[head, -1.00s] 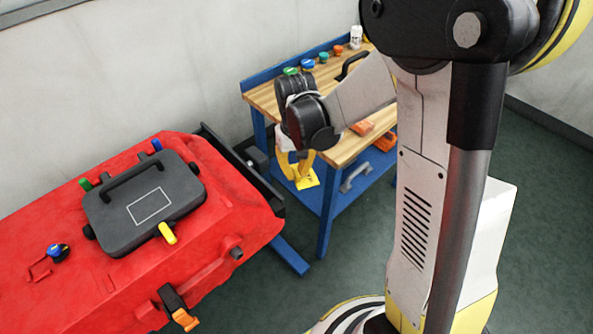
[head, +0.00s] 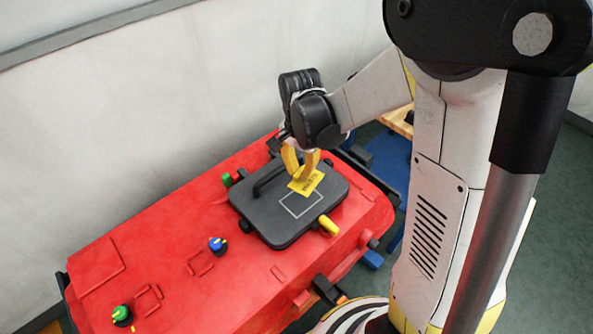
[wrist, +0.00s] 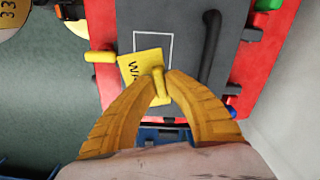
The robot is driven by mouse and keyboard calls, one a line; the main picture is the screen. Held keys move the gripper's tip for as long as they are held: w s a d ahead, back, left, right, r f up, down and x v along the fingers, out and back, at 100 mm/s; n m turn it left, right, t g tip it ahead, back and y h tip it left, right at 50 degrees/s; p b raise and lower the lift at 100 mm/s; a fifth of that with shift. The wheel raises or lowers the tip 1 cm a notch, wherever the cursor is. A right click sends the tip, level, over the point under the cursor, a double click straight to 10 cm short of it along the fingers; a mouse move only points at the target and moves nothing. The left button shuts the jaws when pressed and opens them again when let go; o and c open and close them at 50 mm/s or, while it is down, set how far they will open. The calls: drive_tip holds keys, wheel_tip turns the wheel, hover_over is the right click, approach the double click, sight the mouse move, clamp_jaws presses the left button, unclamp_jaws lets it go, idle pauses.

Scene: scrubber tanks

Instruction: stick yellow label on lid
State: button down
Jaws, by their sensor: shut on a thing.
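My gripper (head: 303,173) is shut on the yellow label (head: 307,183) and holds it by a small raised tab, seen in the wrist view between the fingertips (wrist: 163,82). The label, with dark print, also shows in the wrist view (wrist: 138,68). The dark grey lid (head: 262,215) sits on the red tank (head: 180,225). A white rectangle outline (head: 301,204) is marked on the lid. The label is over the lid, beside and partly across the outline, and turned slightly against it in the wrist view. Whether it touches the lid I cannot tell.
The lid's black handle (wrist: 211,48) rises beside the outline. A yellow lever (head: 329,226) and a green lever (head: 226,180) are at the lid's edges; a blue one (wrist: 232,111) shows in the wrist view. Blue (head: 217,245) and green (head: 122,315) knobs stand on the tank.

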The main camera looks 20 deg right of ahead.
drive_tip(key=shift+r+m, duration=0.5)
drive_tip(key=shift+m, duration=0.2)
drive_tip(key=shift+w+a+r+m, duration=0.15)
drive_tip(key=shift+a+m, duration=0.3)
drive_tip(key=shift+m, duration=0.25)
drive_tip(key=shift+d+f+b, duration=0.1)
drive_tip(key=shift+f+b, duration=0.3)
drive_tip(key=shift+f, duration=0.45)
drive_tip(key=shift+f+b, duration=1.15)
drive_tip(key=shift+f, duration=0.5)
drive_tip(key=shift+f+b, duration=0.65)
drive_tip(key=shift+f, duration=0.05)
drive_tip(key=shift+f, duration=0.1)
drive_tip(key=shift+f+b, duration=0.65)
